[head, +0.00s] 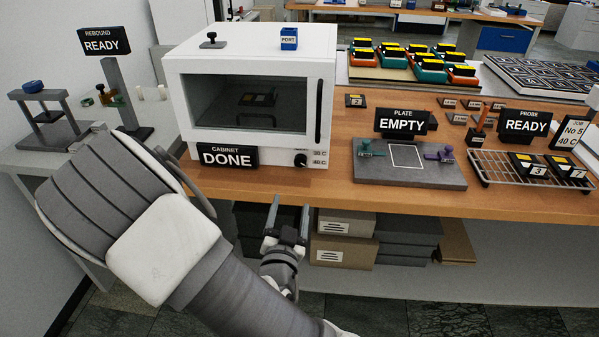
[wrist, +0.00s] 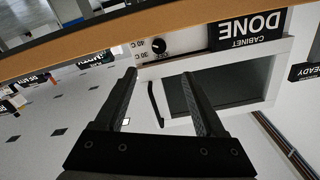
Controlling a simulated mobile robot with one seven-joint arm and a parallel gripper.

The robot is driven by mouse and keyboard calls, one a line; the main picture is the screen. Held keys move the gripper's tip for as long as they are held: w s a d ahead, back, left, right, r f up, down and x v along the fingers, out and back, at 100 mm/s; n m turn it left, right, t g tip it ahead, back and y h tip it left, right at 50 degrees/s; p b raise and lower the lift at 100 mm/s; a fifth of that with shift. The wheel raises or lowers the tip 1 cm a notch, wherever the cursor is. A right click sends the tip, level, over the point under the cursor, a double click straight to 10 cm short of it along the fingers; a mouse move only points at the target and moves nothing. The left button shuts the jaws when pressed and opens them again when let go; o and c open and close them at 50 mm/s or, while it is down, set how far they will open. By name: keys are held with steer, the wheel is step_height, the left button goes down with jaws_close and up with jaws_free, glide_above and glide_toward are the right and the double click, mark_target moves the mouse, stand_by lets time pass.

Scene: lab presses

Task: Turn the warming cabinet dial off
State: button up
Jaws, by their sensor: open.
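The warming cabinet (head: 255,55) is a white box with a dark glass door, standing on the wooden bench. Its dial (head: 300,160) is a small black knob at the lower right of the front, beside two small temperature labels. In the wrist view, which is upside down, the dial (wrist: 159,45) shows beyond the fingertips, with a pale mark on it. Its exact setting is too small to tell. My gripper (head: 288,207) is open and empty, below and in front of the dial, apart from it. Both fingers (wrist: 159,74) also show in the wrist view.
A black "CABINET DONE" sign (head: 228,156) stands left of the dial. The bench edge (head: 330,202) lies between my gripper and the cabinet. A grey plate (head: 440,176) and a wire rack (head: 490,166) are to the right. Boxes (head: 343,250) sit on the shelf below.

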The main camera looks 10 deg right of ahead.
steer(key=b, duration=0.7)
glide_toward(300, 163)
steer(key=b+x, duration=0.1)
steer(key=x, duration=0.8)
steer(key=shift+b, duration=0.3)
jaws_close()
